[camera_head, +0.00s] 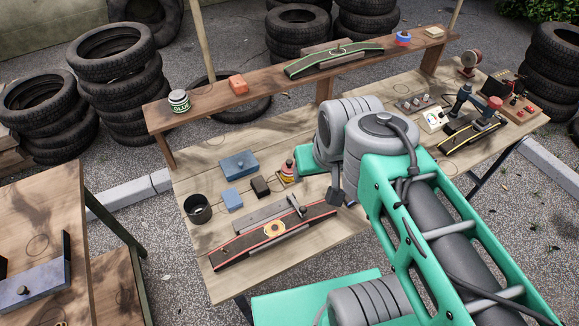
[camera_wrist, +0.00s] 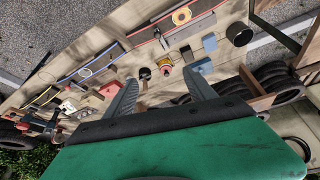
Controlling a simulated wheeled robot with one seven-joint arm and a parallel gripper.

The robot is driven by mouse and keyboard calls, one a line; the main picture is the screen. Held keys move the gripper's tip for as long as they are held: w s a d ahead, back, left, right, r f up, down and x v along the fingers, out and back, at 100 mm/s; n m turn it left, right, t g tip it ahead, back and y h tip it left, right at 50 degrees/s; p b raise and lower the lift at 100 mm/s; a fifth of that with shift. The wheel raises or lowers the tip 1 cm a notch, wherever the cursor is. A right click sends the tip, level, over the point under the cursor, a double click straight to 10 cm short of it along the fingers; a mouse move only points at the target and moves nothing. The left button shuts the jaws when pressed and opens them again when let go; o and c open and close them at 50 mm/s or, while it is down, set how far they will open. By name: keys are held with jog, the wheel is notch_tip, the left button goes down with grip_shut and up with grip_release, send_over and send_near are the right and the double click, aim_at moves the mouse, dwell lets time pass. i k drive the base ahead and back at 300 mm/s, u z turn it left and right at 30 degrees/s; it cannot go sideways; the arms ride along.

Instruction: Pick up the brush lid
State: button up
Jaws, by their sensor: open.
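A small red-and-yellow container (camera_head: 289,171) stands on the worktable, right of a black block. The dark piece on its top looks like the brush lid (camera_head: 289,163), but it is too small to be sure. In the wrist view the container (camera_wrist: 166,69) shows between and beyond my fingers, with its lid not clearly told apart. My gripper (camera_wrist: 163,84) is open, one grey finger on each side, with nothing seen between the fingertips. It is apart from the container. In the head view my arm hides most of the gripper.
A black block (camera_head: 260,186), blue boxes (camera_head: 239,164) and a black cup (camera_head: 198,208) stand left of the container. A red-edged strip (camera_head: 240,243) lies in front. A raised shelf (camera_head: 215,92) behind holds a GLUE can (camera_head: 179,101). A dark object (camera_wrist: 145,73) lies near the container.

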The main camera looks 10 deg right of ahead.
aim_at(287, 168)
jog(key=z, duration=1.35)
jog(key=i, duration=0.65)
jog(key=u, duration=4.45)
